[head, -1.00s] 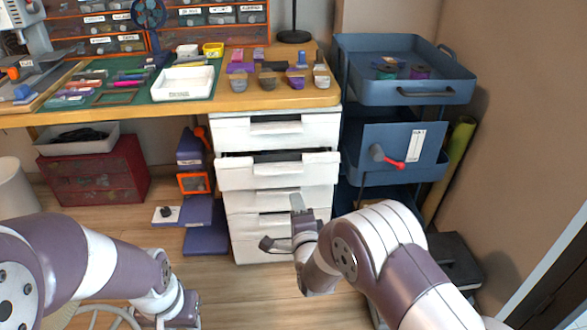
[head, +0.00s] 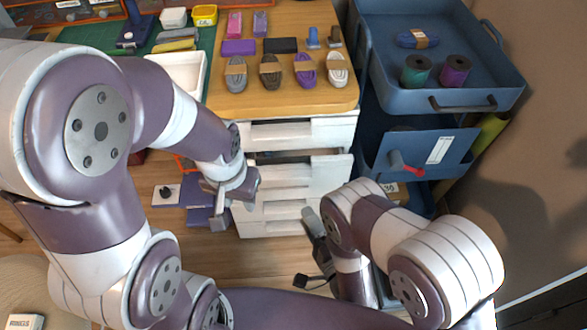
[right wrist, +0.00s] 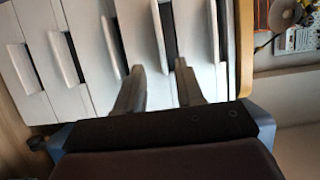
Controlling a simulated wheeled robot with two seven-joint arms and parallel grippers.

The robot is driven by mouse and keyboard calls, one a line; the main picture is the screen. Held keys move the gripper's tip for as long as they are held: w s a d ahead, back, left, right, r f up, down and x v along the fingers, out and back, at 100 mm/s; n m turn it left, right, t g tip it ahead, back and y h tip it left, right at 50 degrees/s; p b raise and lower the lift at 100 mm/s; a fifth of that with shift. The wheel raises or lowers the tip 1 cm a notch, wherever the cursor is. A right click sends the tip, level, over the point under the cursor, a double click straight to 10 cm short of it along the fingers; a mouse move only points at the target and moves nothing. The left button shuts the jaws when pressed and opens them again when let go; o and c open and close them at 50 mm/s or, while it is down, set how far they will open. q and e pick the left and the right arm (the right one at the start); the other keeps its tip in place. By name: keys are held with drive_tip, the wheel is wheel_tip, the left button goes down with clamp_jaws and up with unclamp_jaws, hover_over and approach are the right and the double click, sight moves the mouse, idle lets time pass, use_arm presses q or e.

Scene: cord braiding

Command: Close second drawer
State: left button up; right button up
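The white drawer cabinet (head: 275,227) stands under the wooden desk. Its second drawer (head: 318,169) sticks out a little, with a dark gap above its front; the top drawer (head: 300,133) looks shut. My left gripper (head: 236,213) is in front of the cabinet's left side, its fingers apart and empty. My right gripper (head: 306,247) is low in front of the cabinet's right side. In the right wrist view its open fingers (right wrist: 158,67) point at the drawer fronts, with nothing between them. I cannot tell whether they touch a drawer.
A blue cart (head: 410,155) with spools stands close on the cabinet's right. The desk top (head: 290,100) holds several small items and a white tray (head: 184,70). Purple boxes (head: 197,193) lie on the floor left of the cabinet.

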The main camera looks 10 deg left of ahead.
drive_tip(key=b, duration=0.3)
hover_over(287, 183)
drive_tip(key=s+d, duration=0.2)
drive_tip(key=s, duration=0.3)
drive_tip(key=shift+x, duration=0.95)
clamp_jaws()
